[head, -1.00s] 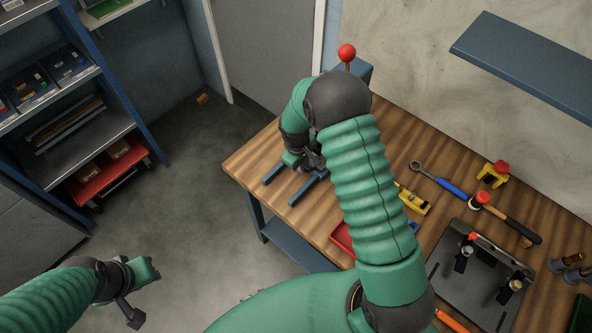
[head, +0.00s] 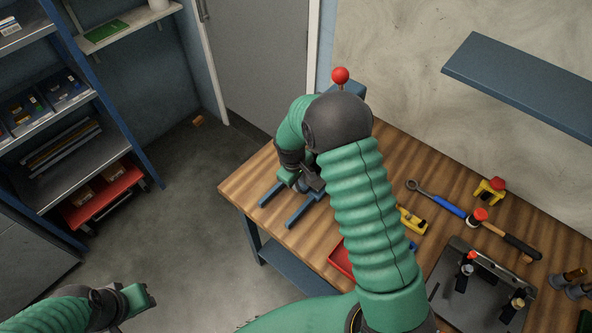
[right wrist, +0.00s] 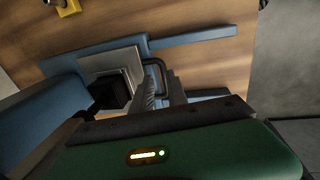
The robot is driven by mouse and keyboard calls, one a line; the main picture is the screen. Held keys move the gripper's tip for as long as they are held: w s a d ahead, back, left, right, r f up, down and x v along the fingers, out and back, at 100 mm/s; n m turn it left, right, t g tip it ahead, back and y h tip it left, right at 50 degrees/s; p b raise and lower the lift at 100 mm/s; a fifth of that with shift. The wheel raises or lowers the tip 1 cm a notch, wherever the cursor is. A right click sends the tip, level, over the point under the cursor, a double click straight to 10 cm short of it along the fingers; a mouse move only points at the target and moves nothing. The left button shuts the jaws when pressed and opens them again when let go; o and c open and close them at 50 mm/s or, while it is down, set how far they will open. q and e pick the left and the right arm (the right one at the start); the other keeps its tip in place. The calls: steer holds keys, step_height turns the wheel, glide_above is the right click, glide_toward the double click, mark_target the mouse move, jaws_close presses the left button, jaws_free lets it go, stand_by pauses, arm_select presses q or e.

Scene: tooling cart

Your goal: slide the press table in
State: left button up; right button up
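The press stands at the far left end of the bench, mostly hidden behind my right arm. Its red lever knob (head: 340,75) and blue rails (head: 303,210) show. In the right wrist view, the press table is a grey metal plate (right wrist: 106,62) between blue rails (right wrist: 193,37), with a dark bent handle (right wrist: 161,66). My right gripper (head: 314,180) is low over the rails; its fingers (right wrist: 162,92) are at the handle. Whether they are closed on it I cannot tell. My left gripper (head: 133,305) hangs over the floor at lower left, away from the bench, its fingers poorly visible.
On the bench are a wrench (head: 437,198), a hammer (head: 508,238), a yellow tool (head: 412,220), a red tray (head: 341,258) and a dark fixture plate (head: 463,300). A wall shelf (head: 525,85) hangs at right.

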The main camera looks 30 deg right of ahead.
step_height(320, 180, up, 14)
steer(key=a+b, duration=0.1)
steer(key=a, duration=0.1)
steer(key=shift+s+a+b, duration=0.15)
steer(key=shift+s+b, duration=0.15)
steer(key=shift+s, duration=0.15)
steer(key=shift+s, duration=0.1)
